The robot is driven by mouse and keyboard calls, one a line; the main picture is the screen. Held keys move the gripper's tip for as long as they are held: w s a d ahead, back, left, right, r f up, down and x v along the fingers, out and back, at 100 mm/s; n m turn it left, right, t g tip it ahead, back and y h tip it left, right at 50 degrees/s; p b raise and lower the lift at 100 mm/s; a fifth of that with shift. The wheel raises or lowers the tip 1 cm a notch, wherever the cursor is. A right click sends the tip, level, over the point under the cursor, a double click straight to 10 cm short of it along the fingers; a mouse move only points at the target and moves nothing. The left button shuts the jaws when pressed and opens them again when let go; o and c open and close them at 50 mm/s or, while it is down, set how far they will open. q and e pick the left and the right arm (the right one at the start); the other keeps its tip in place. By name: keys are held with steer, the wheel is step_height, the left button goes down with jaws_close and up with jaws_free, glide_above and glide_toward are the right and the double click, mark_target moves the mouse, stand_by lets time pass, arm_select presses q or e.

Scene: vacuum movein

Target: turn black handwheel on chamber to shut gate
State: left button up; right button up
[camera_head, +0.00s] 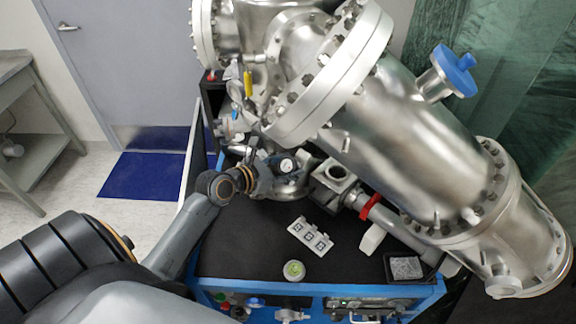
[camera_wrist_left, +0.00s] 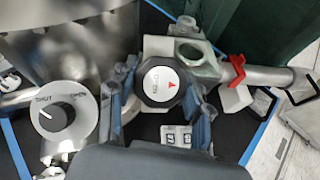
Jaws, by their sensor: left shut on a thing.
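The black handwheel (camera_head: 287,165) has a pale round cap and stands low beside the steel chamber (camera_head: 400,125). In the left wrist view the handwheel (camera_wrist_left: 161,84) shows its cap with a red arrow and small lettering. My left gripper (camera_head: 278,168) reaches it from the left and is shut around its rim. In the wrist view its two blue-grey fingers (camera_wrist_left: 160,90) sit on either side of the wheel. A round dial (camera_wrist_left: 57,116) marked SHUT and OPEN is left of the wheel; the white line on its black knob points up-left, towards SHUT. My right gripper is not in view.
A red clamp (camera_head: 370,207) sits on the pipe to the right of the wheel. A white plate with dark squares (camera_head: 311,236) and a green-topped round item (camera_head: 294,270) lie on the black cart top (camera_head: 250,245). A small grey-filled tray (camera_head: 406,268) is at the right.

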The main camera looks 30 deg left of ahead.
arm_select(q)
steer(key=shift+m, duration=0.3)
steer(key=m+g+h+p, duration=0.1)
steer(key=m+h, duration=0.1)
steer(key=m, duration=0.3)
steer(key=shift+r+p, duration=0.1)
steer(key=shift+p, duration=0.3)
steer(key=m+g+p, duration=0.1)
steer(key=m, duration=0.2)
steer(key=m+g+h+p, duration=0.1)
steer(key=m, duration=0.3)
steer(key=shift+g, duration=0.4)
steer(key=m+g+p, duration=0.1)
steer(key=m, duration=0.2)
steer(key=shift+r+m+g+p, duration=0.1)
steer(key=shift+m+g+p, duration=0.2)
steer(key=shift+m, duration=0.1)
steer(key=m+g+p, duration=0.1)
steer(key=m, duration=0.2)
steer(key=shift+p, duration=0.3)
steer(key=m+g+p, duration=0.1)
steer(key=m, duration=0.1)
steer(key=shift+m+y, duration=0.4)
steer(key=shift+m, duration=0.3)
steer(key=shift+f+p, duration=0.25)
steer(key=shift+p, duration=0.1)
